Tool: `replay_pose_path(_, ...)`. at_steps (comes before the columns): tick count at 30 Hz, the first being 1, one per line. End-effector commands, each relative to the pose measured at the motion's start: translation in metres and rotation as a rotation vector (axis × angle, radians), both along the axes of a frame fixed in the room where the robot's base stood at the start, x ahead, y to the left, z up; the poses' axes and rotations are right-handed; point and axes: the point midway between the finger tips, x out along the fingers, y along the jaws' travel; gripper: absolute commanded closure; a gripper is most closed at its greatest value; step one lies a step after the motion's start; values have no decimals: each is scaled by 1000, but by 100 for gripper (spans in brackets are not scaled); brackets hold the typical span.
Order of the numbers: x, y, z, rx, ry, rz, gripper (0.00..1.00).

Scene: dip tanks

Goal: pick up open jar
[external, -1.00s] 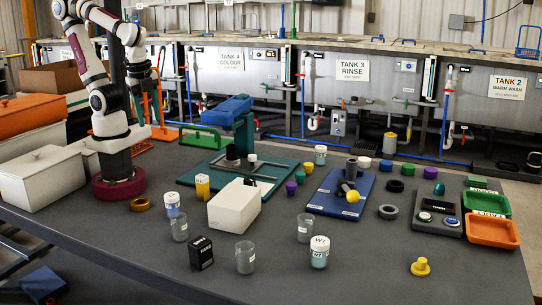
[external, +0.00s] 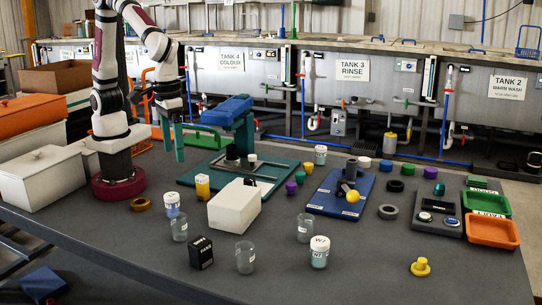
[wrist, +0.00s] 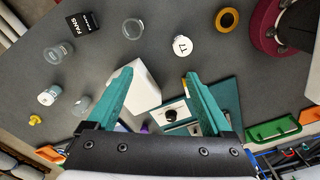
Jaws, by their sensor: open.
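Several open, clear, empty-looking jars stand upright on the dark table. In the external view one is at front left (external: 180,230), one at front centre (external: 245,258) and one right of the white box (external: 304,229). They also show in the wrist view as clear jars: one top centre (wrist: 132,29), one near the black box (wrist: 54,54) and one lower left (wrist: 82,106). I cannot tell which one is meant. My gripper (external: 174,155) is open and empty, above the table behind the jars; its teal fingers also show in the wrist view (wrist: 157,76).
A white box (external: 234,207) stands between the jars, and a black box (external: 201,252) beside the front jar. Lidded jars (external: 319,252) (external: 172,204) stand close by. A blue-topped stand (external: 243,117) is right of my gripper.

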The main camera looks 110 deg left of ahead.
Motion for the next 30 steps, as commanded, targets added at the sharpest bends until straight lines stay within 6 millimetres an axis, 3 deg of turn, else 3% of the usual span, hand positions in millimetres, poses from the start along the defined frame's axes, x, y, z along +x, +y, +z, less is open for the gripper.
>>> replay_pose_path(3,26,-34,-22,-21,-1,294,15)
replay_pose_path(7,35,-48,-38,-29,-1,433,15)
replay_pose_path(16,34,-48,-118,-28,2,440,15)
replay_pose_path(30,34,-55,-188,-31,-2,440,15)
